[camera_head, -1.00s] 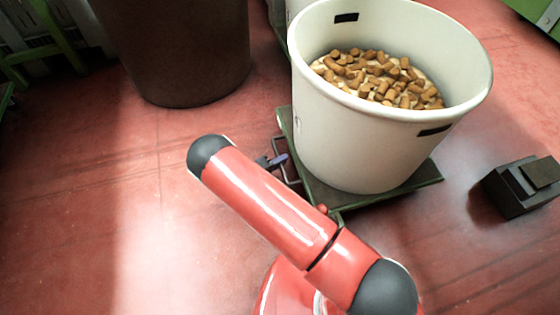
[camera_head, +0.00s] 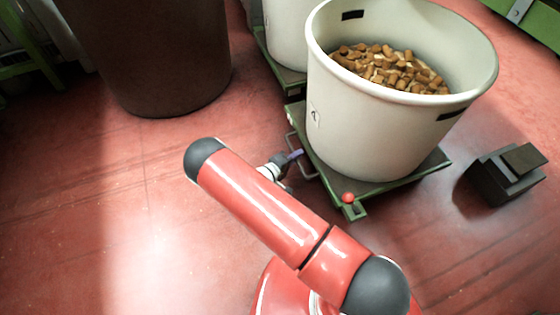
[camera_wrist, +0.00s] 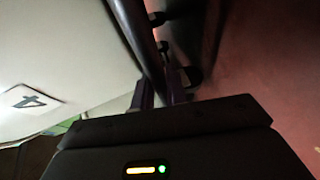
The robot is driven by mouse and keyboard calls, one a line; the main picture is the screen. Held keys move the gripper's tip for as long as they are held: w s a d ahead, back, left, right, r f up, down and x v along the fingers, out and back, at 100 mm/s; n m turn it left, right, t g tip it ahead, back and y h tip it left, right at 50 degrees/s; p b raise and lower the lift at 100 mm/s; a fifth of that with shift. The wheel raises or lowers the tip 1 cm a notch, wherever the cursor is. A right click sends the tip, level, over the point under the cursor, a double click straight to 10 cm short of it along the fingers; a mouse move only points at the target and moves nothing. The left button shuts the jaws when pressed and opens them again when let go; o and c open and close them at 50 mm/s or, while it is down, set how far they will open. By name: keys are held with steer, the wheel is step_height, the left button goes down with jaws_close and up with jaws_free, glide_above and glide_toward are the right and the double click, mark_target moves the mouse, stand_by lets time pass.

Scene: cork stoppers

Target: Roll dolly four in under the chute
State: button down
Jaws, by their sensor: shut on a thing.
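Dolly four is a low green platform (camera_head: 425,172) in the head view, carrying a white tub (camera_head: 360,135) partly filled with cork stoppers (camera_head: 390,70). The tub also fills the left of the wrist view (camera_wrist: 60,60), where its label reads 4 (camera_wrist: 30,98). A bar handle (camera_head: 292,146) stands at the dolly's left side. My gripper (camera_head: 293,158) is shut on this handle; in the wrist view the bar (camera_wrist: 140,40) runs between the fingers (camera_wrist: 165,92). My arm hides part of the gripper. I cannot make out the chute.
A second white tub (camera_head: 285,40) on a green dolly (camera_head: 275,65) stands close behind. A large dark brown bin (camera_head: 150,60) stands at the upper left. A black stepped block (camera_head: 505,175) lies on the floor close to the dolly's right. Red floor is open at lower left.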

mark_target(308, 153)
steer(key=shift+w+d, duration=0.2)
steer(key=shift+d, duration=0.6)
steer(key=shift+w+d, duration=0.25)
steer(key=shift+d, duration=0.5)
steer(key=shift+w+d, duration=0.2)
steer(key=shift+d, duration=0.6)
steer(key=c, duration=1.4)
jaws_free()
steer(key=shift+d, duration=0.15)
steer(key=p+v, duration=0.1)
steer(key=v, duration=0.7)
steer(key=shift+w, duration=0.1)
